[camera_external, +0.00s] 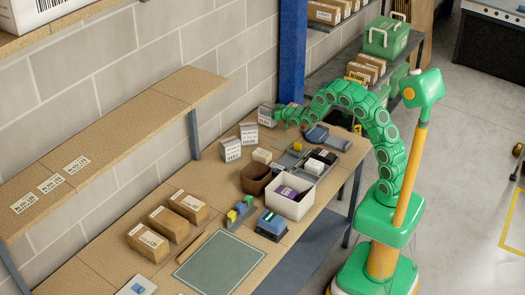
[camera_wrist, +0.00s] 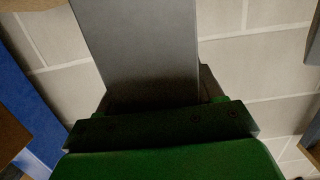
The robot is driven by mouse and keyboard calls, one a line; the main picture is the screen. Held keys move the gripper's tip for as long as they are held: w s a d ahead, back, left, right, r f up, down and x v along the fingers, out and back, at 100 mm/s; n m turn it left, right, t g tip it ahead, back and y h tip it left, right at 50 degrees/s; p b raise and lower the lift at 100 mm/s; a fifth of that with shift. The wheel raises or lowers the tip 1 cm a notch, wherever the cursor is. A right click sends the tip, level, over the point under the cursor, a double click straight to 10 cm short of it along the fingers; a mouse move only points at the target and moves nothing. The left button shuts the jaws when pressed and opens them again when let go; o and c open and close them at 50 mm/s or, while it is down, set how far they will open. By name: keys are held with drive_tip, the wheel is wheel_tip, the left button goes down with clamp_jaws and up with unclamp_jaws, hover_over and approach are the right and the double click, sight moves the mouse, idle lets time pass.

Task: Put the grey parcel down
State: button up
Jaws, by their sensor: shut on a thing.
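My gripper (camera_external: 277,116) reaches out to the left over the far end of the workbench, close to the brick wall. It is shut on the grey parcel (camera_external: 266,116), a small box with a white label. In the wrist view the grey parcel (camera_wrist: 135,45) fills the upper middle as a plain grey face, beyond the dark bar of my gripper (camera_wrist: 160,122). The brick wall shows behind it. The outside view is too small to show whether the parcel touches the bench.
Two grey labelled boxes (camera_external: 249,134) (camera_external: 230,149) stand on the bench (camera_external: 100,262) just below the held parcel. A blue post (camera_external: 292,50) rises behind.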

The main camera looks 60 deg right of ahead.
drive_tip(key=shift+f, duration=0.8)
drive_tip(key=shift+f, duration=0.1)
drive_tip(key=o, duration=1.2)
drive_tip(key=shift+o, duration=0.2)
drive_tip(key=s+r, duration=0.2)
drive_tip(key=s, duration=1)
